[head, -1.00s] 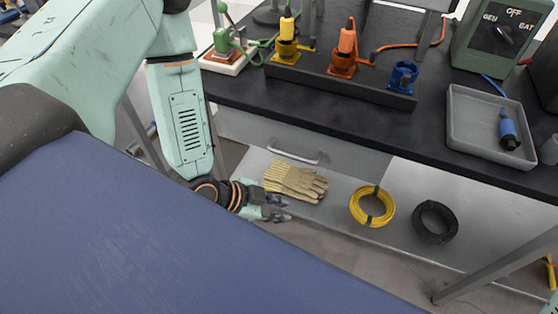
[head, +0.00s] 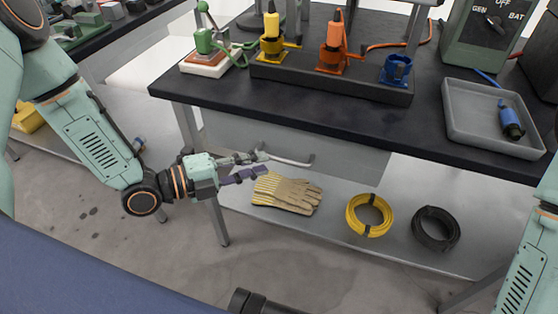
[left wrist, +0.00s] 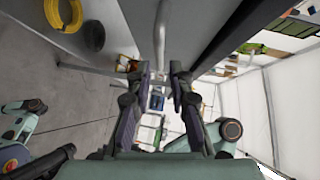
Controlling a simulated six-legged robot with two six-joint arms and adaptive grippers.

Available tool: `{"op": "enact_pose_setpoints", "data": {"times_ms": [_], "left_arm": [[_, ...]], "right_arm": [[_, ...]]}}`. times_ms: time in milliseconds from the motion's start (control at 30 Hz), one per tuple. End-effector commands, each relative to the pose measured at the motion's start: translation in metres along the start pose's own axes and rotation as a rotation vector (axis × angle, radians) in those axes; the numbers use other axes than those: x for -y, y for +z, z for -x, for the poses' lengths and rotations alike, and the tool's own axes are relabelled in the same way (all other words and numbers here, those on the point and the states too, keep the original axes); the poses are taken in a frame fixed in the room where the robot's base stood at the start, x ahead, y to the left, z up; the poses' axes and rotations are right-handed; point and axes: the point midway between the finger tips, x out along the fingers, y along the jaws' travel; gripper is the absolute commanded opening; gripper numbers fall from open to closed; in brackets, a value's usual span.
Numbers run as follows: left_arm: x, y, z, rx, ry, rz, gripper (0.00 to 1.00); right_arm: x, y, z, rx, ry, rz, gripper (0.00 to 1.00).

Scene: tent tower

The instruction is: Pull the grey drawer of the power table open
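The grey drawer (head: 350,160) sits shut under the black tabletop of the power table (head: 300,105). Its silver bar handle (head: 290,159) runs across the drawer front. My left gripper (head: 262,163) comes in from the left, with its two fingers apart at the handle's left end. The fingertips hide part of that end. In the left wrist view the left gripper (left wrist: 161,75) is open, and a pale bar, apparently the handle, lines up with the gap between its fingers. I cannot tell whether they touch. My right arm shows at the right edge; its gripper is out of view.
Below the drawer, a shelf holds work gloves (head: 286,193), a yellow coil (head: 368,214) and a black coil (head: 436,229). A table leg (head: 218,222) stands beneath my left gripper. A grey tray (head: 483,130) and several plugs in sockets are on top.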

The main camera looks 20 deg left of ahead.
Motion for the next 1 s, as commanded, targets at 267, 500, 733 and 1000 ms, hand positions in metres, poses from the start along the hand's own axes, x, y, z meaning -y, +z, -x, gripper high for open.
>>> {"op": "enact_pose_setpoints", "data": {"times_ms": [267, 500, 733, 1000], "left_arm": [[-0.003, -0.001, -0.034, -0.005, 0.003, -0.001, 0.2], [-0.003, 0.0, -0.056, 0.0, 0.003, 0.001, 0.2], [-0.001, 0.001, -0.064, 0.004, 0.001, 0.004, 0.2], [-0.001, 0.001, -0.064, 0.004, 0.001, 0.004, 0.2]], "right_arm": [[0.0, 0.0, -0.019, 0.0, 0.0, 0.0, 0.4], [0.0, 0.0, -0.028, 0.0, 0.0, 0.0, 0.4], [0.0, 0.0, -0.031, 0.0, 0.0, 0.0, 0.4], [0.0, 0.0, -0.031, 0.0, 0.0, 0.0, 0.4]]}}
